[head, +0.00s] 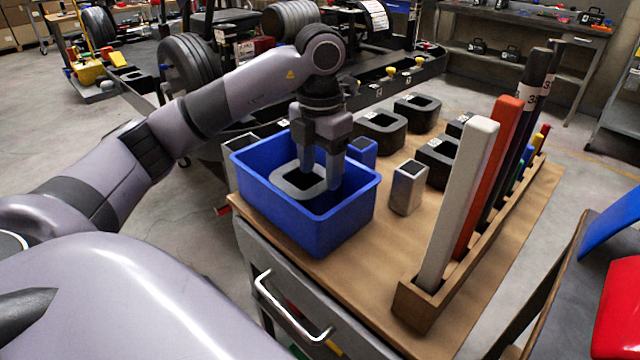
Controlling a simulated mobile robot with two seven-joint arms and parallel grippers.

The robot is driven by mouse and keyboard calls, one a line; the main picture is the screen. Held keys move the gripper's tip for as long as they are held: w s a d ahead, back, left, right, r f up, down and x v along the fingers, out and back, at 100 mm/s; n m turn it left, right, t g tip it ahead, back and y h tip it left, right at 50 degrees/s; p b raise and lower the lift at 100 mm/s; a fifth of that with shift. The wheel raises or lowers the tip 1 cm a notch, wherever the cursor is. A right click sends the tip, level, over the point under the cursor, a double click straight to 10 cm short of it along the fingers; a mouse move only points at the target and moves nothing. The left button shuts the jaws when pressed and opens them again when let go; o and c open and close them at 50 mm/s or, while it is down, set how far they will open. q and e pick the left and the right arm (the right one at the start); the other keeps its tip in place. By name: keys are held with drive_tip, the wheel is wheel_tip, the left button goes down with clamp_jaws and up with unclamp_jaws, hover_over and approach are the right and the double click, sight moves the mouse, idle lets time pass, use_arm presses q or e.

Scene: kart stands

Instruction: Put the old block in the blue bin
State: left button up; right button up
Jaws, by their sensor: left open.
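The blue bin (302,226) stands at the near left corner of the wooden bench top. A grey rounded-square block with a square hole (285,188), which looks like the old block, is inside the bin. My left gripper (321,178) points down into the bin, over the right part of that block. Its jaws are open, with the fingers close around the block's right side; I cannot tell if they touch it. The fingers hide part of the block, and the bin's near wall hides the bin floor. My right gripper is out of view.
Several black blocks with square holes (383,130) stand behind the bin. A silver block (408,188) and a blue block (362,151) stand right of it. A wooden rack (415,300) with tall white, red and black bars lines the bench's right side.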

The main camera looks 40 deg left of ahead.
use_arm(q)
wheel_tip(320, 180, up, 7)
drive_tip(key=p, duration=0.2)
drive_tip(key=shift+s+f, duration=0.1)
drive_tip(key=shift+f, duration=0.05)
idle(0.6)
